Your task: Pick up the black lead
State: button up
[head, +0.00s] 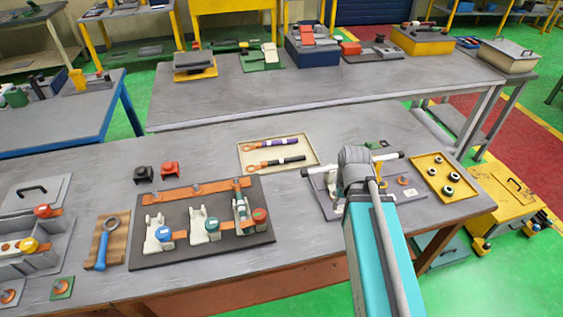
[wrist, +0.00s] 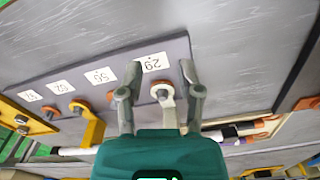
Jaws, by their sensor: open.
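The black lead (head: 286,161) lies in a shallow beige tray (head: 306,143) in the head view, with a bare copper-coloured end at its left. A purple-and-black lead (head: 270,143) lies above it in the same tray. My gripper (wrist: 162,82) is open and empty. It hangs over a grey terminal plate with number labels (wrist: 100,76), apart from the tray. In the head view my arm hides the gripper's fingers.
A yellow tray (head: 428,168) with round parts lies right of the terminal plate. A dark board (head: 190,250) with clamps stands at left front. Black and red blocks (head: 170,169) sit behind it. A white bar with black ends shows either side of my wrist. Bare table lies left of the beige tray.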

aim_at(309, 171)
jog(key=w+a+r+n+p, duration=0.1)
jog(key=w+a+n, duration=0.2)
jog(key=w, duration=0.1)
jog(key=w+a+r+n+p, duration=0.1)
jog(key=w+a+n, duration=0.2)
jog(key=w+n, duration=0.1)
jog(key=w+a+r+n+t+p, duration=0.1)
jog(key=w+a+n, duration=0.2)
jog(key=w, duration=0.2)
jog(key=shift+w+a+r+n, duration=0.15)
jog(key=shift+a+r+n, duration=0.1)
jog(key=shift+r+n, duration=0.05)
jog(key=w+a+r+n+t+p, duration=0.1)
jog(key=w+a+r+n+p, duration=0.2)
jog(key=w+a+n, duration=0.6)
jog(key=shift+w+a+n+y, duration=0.3)
jog(key=shift+a+n, duration=0.2)
jog(key=shift+a, duration=0.6)
jog(key=shift+f, duration=0.2)
jog(key=f+b, duration=0.2)
jog(key=w+f+b, duration=0.1)
jog(key=f+b, duration=0.4)
jog(key=b, duration=0.1)
jog(key=shift+w+a+f, duration=0.15)
jog(key=shift+w+f, duration=0.05)
jog(key=shift+f, duration=0.4)
jog(key=shift+w, duration=0.1)
